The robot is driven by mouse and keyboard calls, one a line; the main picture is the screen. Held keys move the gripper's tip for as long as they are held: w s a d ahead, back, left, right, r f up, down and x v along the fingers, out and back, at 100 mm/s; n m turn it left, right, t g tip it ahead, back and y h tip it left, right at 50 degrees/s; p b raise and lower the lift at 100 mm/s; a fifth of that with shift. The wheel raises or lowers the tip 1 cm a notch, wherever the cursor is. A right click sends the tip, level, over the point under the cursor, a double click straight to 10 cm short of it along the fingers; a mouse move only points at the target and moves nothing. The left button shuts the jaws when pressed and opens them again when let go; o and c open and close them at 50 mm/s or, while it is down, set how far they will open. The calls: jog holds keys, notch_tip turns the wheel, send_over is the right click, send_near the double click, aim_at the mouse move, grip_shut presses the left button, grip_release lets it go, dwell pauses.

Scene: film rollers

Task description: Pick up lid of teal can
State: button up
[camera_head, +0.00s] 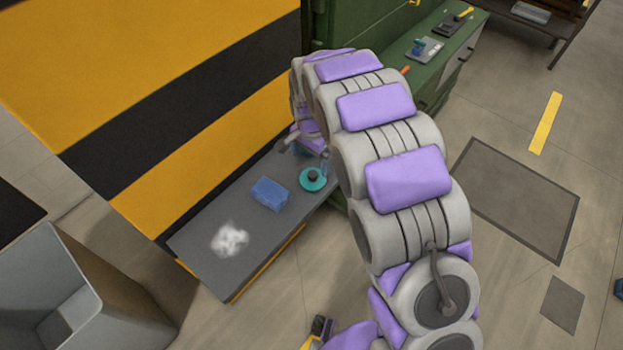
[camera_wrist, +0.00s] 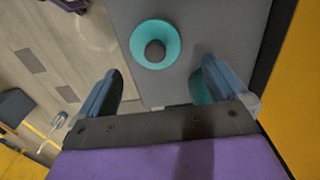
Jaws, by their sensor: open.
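A round teal lid with a dark grey knob (camera_head: 313,178) lies on the grey bench at its right end. It also shows in the wrist view (camera_wrist: 155,46), upper middle, ahead of my fingers. A second teal thing (camera_wrist: 200,90), perhaps the can, is mostly hidden behind my right finger in the wrist view. My gripper (camera_wrist: 162,70) is open and empty, its two blue-grey fingers spread wide, with the lid between their lines and farther forward. In the head view my gripper (camera_head: 306,152) is partly hidden by my arm, just behind the lid.
The grey bench (camera_head: 215,265) also holds a blue sponge-like block (camera_head: 270,194) and a white patch (camera_head: 230,239). A yellow and black striped wall (camera_head: 160,110) stands behind it. A green cabinet (camera_head: 445,45) is beyond my arm. A grey bin (camera_head: 60,290) stands lower left.

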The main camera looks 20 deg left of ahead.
aim_at(313, 174)
jog(key=shift+a+f, duration=0.1)
jog(key=shift+f, duration=1)
jog(key=shift+d+f+b, duration=0.35)
jog(key=shift+d+f, duration=0.05)
jog(key=shift+d, duration=0.05)
jog(key=f, duration=0.2)
jog(key=f+b, duration=0.1)
jog(key=shift+s+d+f, duration=0.15)
jog(key=shift+d+f, duration=0.05)
jog(key=shift+f, duration=0.15)
jog(key=shift+a+f, duration=0.15)
jog(key=shift+f, duration=0.2)
jog(key=shift+a, duration=0.35)
jog(key=shift+d+r, duration=0.1)
jog(key=shift+d, duration=0.35)
jog(key=c, duration=0.7)
jog(key=shift+a, duration=0.1)
jog(key=shift+a, duration=0.1)
